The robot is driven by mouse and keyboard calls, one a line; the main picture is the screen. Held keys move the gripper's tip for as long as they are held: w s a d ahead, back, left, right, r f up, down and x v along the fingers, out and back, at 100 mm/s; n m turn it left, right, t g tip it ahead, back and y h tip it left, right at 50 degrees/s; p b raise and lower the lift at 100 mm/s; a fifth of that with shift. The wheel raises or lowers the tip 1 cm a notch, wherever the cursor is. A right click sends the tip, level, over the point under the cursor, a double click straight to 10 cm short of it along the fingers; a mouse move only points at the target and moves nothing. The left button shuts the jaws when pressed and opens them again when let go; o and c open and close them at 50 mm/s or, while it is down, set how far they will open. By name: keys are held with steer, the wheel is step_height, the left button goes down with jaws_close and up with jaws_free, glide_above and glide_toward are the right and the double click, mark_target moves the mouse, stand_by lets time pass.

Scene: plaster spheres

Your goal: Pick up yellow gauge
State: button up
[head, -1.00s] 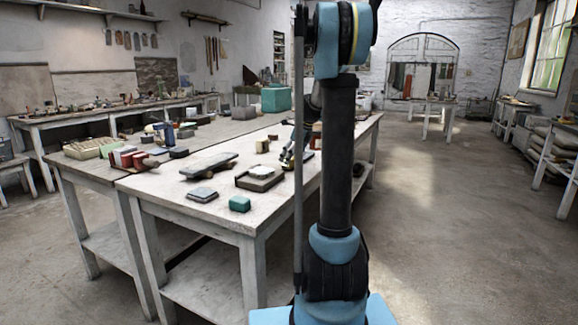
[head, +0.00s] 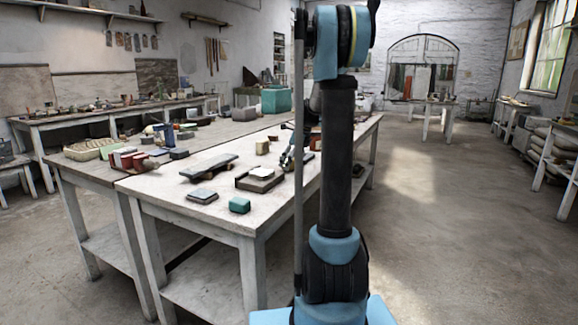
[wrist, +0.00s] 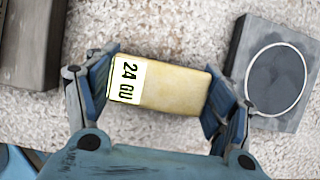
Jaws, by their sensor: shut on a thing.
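The yellow gauge (wrist: 180,88) is a pale yellow block with a white label reading "24 GU" at its left end in the wrist view. My gripper (wrist: 163,86) is shut on it, with one blue finger against each short end. The block lies slightly tilted across the jaws over a speckled light surface. I cannot tell whether it is clear of that surface. In the head view my gripper (head: 288,160) is small and partly hidden by my arm, and I cannot make out the gauge in it.
In the wrist view a dark slab with a ringed disc (wrist: 280,78) sits close right, and a grey block (wrist: 30,45) at upper left. The head view shows a cream block (head: 262,147), a green block (head: 239,205) and a grey slab (head: 209,168) on the white table (head: 180,215).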

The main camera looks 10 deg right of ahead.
step_height(320, 180, up, 10)
steer(key=shift+f, duration=0.1)
stand_by(0.4)
steer(key=o, duration=0.7)
steer(key=c, duration=0.4)
steer(key=shift+o, duration=0.2)
steer(key=shift+s+d, duration=0.1)
